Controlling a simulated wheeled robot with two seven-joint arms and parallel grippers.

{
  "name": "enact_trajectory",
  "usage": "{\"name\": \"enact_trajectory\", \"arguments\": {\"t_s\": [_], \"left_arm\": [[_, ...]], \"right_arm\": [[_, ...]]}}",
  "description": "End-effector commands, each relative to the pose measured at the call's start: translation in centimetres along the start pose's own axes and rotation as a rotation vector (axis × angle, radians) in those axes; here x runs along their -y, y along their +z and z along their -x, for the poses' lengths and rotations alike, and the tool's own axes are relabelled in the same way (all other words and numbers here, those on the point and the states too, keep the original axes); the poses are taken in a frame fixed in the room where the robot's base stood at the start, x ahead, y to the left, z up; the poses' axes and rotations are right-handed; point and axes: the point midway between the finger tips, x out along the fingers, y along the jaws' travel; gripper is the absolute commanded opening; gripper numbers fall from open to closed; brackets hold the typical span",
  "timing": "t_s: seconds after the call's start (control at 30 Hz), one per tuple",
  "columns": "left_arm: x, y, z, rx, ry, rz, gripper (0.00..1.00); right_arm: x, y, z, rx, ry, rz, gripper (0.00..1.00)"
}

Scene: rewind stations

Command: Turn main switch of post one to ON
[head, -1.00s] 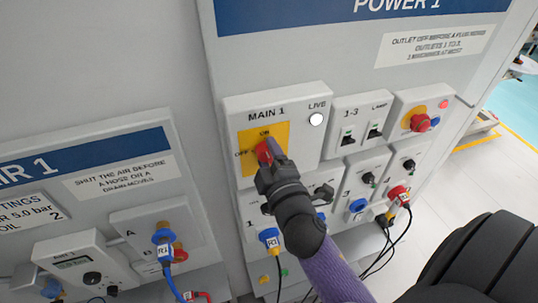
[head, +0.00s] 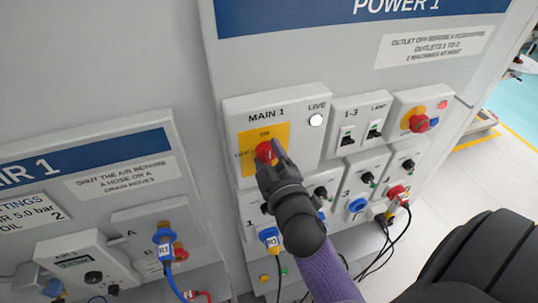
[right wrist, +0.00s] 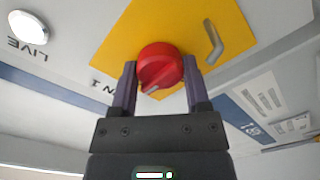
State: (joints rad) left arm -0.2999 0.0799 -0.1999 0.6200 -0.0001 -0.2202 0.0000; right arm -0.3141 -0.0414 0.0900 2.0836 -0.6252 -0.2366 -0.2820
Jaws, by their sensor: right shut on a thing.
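The main switch of post one is a red rotary knob (head: 264,151) on a yellow plate (head: 247,166) under the label MAIN 1. ON is printed above the knob and OFF to its left, partly blurred. My right gripper (head: 270,160) is shut on the knob. In the right wrist view the two fingers of the right gripper (right wrist: 160,82) hold the red knob (right wrist: 160,62) from both sides; a small pale mark shows on its face. I cannot tell which label the knob points to. My left gripper is not in view.
A round white LIVE lamp (head: 316,120) sits right of the plate. Breaker switches (head: 348,137) and a red emergency-type button (head: 419,123) lie further right. Cabled plugs (head: 269,238) hang below. The AIR 1 panel (head: 90,165) stands at left.

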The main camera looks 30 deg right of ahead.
Motion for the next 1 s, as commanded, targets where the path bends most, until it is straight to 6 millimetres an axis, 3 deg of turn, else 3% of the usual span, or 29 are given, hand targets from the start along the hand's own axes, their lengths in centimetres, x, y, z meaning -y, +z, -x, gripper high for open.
{"name": "enact_trajectory", "arguments": {"t_s": [0.17,0.2,0.37,0.63,0.73,1.0], "left_arm": [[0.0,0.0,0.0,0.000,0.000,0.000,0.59],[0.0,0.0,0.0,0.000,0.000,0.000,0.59],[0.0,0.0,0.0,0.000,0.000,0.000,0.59],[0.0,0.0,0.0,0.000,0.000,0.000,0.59],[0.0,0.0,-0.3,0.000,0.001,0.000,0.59],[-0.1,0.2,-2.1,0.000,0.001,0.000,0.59]], "right_arm": [[0.1,0.1,0.0,0.003,-0.003,-0.003,0.01],[0.1,0.1,0.0,0.003,-0.003,-0.003,0.64],[0.1,0.0,0.0,0.002,-0.002,-0.002,0.96],[0.1,0.0,0.1,0.001,-0.001,0.000,0.96],[0.2,0.1,1.0,0.002,-0.002,-0.001,0.96],[0.4,0.3,7.2,0.005,-0.004,-0.002,0.96]]}}
